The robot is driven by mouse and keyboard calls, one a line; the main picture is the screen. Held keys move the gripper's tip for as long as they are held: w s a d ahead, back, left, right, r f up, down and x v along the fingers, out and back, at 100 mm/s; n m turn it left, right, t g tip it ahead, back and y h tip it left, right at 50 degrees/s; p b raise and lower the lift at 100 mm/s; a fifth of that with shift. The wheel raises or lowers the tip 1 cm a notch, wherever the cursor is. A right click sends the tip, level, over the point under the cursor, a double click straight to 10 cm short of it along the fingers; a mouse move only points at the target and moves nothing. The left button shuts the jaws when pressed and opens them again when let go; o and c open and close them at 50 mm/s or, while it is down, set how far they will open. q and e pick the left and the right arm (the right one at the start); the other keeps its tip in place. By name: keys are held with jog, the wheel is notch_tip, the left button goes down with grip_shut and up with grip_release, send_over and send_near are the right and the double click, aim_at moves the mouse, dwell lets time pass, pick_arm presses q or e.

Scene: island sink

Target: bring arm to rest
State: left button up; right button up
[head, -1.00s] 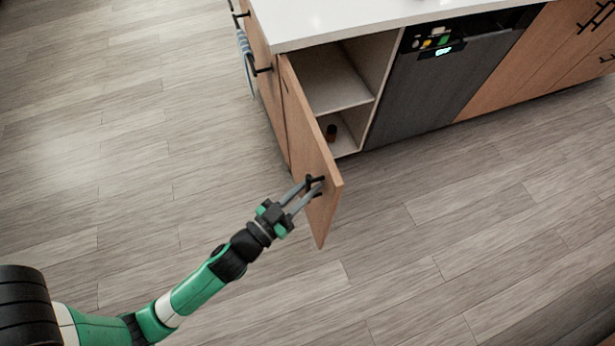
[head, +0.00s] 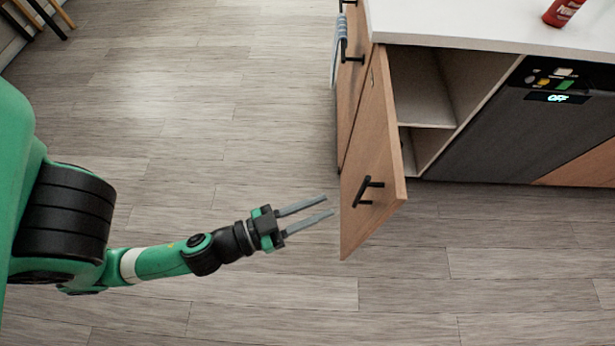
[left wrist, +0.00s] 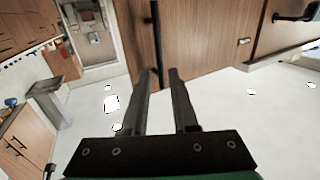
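My left gripper (head: 328,207) is in the middle of the head view, its two grey fingers apart with nothing between them. It is left of the open wooden cabinet door (head: 372,150) and apart from it. The door's black handle (head: 368,192) is a short way to the right of the fingertips. In the left wrist view the open fingers (left wrist: 162,75) point toward the door (left wrist: 195,40), with the black handle (left wrist: 156,40) beyond the tips. My right gripper does not show in any view.
The cabinet's shelves (head: 420,95) show behind the open door. A dark dishwasher (head: 515,125) stands to the right. A red bottle (head: 563,10) is on the white countertop (head: 470,22). The wooden floor (head: 240,130) around my left arm is clear.

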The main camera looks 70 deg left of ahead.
pick_arm(q)
jog(key=shift+s+r+b, duration=0.2)
jog(key=shift+s+b, duration=0.1)
jog(key=shift+s, duration=0.6)
jog(key=shift+r, duration=0.1)
